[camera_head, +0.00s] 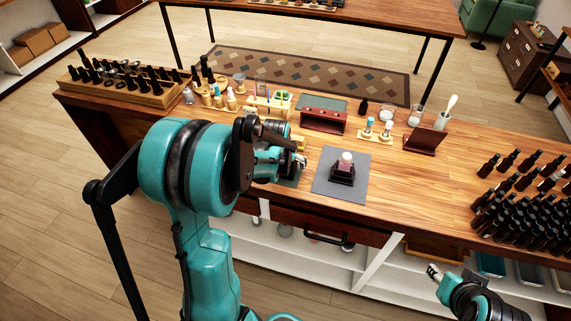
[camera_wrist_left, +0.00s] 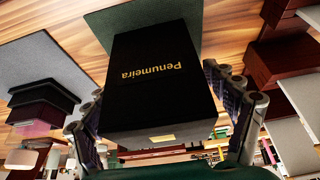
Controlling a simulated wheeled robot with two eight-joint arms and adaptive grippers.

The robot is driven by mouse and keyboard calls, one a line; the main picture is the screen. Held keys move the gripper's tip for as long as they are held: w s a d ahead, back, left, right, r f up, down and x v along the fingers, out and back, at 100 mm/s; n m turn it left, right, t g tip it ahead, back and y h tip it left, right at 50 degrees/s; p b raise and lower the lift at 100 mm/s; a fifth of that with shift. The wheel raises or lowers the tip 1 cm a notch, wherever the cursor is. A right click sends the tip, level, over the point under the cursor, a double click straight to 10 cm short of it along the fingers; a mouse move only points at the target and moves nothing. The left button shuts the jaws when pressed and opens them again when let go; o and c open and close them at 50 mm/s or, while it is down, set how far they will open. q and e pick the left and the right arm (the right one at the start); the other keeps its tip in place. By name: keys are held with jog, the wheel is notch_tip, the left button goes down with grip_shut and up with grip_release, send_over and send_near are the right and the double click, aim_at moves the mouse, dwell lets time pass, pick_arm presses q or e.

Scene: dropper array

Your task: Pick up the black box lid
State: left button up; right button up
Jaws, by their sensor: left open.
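The black box lid (camera_wrist_left: 165,75) shows large in the left wrist view, with "Penumeira" in gold letters, upside down. It lies over a dark grey-green mat. My left gripper (camera_wrist_left: 165,128) is open, with one finger on each side of the lid's near part; I cannot tell whether they touch it. In the head view my left gripper (camera_head: 290,162) is low over the table, and the arm hides most of the box. My right gripper (camera_head: 434,272) is in front of the table at lower right, far from the lid; its jaw state is unclear.
A dark open box (camera_head: 343,174) with a pale-topped item stands on a grey mat (camera_head: 325,184) to the right. Behind are a red-brown stand (camera_head: 323,119), a dropper rack (camera_head: 377,133) and small bottles. Dark bottles (camera_head: 515,212) crowd the right. Bare wood lies between.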

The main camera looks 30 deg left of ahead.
pick_arm(q)
jog(key=shift+c, duration=0.3)
jog(key=c, duration=1.1)
jog(key=shift+o, duration=0.2)
